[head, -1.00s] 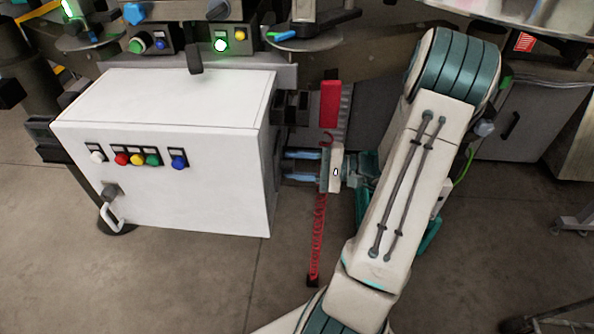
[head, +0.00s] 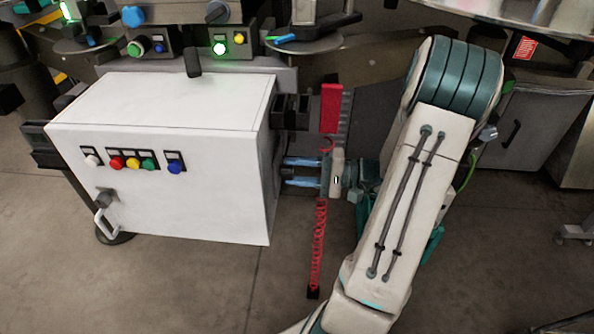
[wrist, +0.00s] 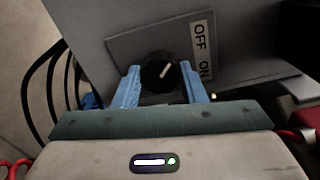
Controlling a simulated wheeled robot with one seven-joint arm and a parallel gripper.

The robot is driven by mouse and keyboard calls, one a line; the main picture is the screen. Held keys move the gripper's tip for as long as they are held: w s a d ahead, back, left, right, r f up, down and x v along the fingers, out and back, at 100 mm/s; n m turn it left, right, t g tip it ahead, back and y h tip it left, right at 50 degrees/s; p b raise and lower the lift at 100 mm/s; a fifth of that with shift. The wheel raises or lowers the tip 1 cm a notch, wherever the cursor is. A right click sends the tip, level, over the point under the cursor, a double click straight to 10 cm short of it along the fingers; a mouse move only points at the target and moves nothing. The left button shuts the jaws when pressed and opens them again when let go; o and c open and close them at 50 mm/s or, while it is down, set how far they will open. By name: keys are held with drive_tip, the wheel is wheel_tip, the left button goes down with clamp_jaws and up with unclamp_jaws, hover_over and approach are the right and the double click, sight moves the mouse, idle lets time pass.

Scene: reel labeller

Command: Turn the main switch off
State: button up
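The main switch is a black round knob (wrist: 158,72) with a white pointer line, on a grey panel in the wrist view. Its pointer slants up and to the right. A white label (wrist: 202,52) beside it reads OFF and ON. My gripper (wrist: 160,84) is open, with one blue finger on each side of the knob; gaps seem to show between fingers and knob. In the head view my gripper (head: 300,172) is at the right side of the white cabinet (head: 165,105), its fingers pointing left at that side. The knob is hidden there.
A red coiled cable (head: 318,250) hangs just below my gripper, near a red block (head: 330,108). Black cables (wrist: 45,85) loop at the left of the wrist view. Coloured buttons (head: 133,163) and a handle (head: 104,215) are on the cabinet front. The floor in front is clear.

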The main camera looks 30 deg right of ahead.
drive_tip(key=o, duration=0.4)
drive_tip(key=shift+d, duration=0.1)
drive_tip(key=p+v, duration=0.1)
drive_tip(key=v, duration=1.2)
drive_tip(key=shift+s+d+p, duration=0.25)
drive_tip(key=shift+p, duration=0.1)
drive_tip(key=shift+a, duration=0.1)
